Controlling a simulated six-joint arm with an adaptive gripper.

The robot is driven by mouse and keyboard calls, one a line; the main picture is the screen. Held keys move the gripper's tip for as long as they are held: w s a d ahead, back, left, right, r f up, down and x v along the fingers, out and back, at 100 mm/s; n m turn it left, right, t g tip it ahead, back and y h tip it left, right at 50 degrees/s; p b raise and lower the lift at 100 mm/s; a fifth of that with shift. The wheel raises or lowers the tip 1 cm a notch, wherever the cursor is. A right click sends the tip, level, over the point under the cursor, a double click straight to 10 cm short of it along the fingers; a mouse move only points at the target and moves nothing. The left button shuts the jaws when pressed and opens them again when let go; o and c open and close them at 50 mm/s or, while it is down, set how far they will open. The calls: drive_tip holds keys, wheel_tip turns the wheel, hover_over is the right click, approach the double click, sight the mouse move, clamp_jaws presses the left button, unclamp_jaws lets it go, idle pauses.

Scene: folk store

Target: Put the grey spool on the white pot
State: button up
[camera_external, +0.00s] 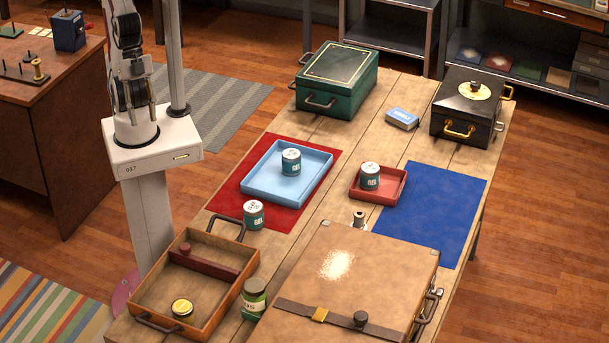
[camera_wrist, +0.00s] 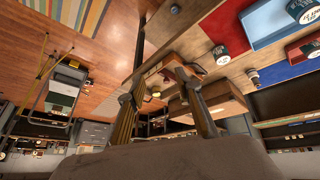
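A small grey spool (camera_external: 358,218) stands at the back edge of the tan case, near the red tray; it also shows in the wrist view (camera_wrist: 253,76). I cannot tell which is the white pot. My gripper (camera_wrist: 153,86) has its fingers spread with nothing between them, well away from the spool. It is outside the external view.
The tan case (camera_external: 390,265) fills the front right, with a strap and knob. A wooden tray (camera_external: 222,243) and green jar (camera_external: 253,297) stand front left. A green box (camera_external: 337,80), black box (camera_external: 467,107) and blue packet (camera_external: 402,118) are farther back. The blue mat (camera_external: 432,212) is clear.

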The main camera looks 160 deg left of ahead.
drive_tip(key=shift+s+f+m, duration=0.15)
drive_tip(key=shift+s+m, duration=0.3)
drive_tip(key=shift+s, duration=0.25)
drive_tip(key=shift+s+f+m, duration=0.15)
drive_tip(key=shift+s+m, duration=0.3)
drive_tip(key=shift+s, duration=0.2)
idle(0.3)
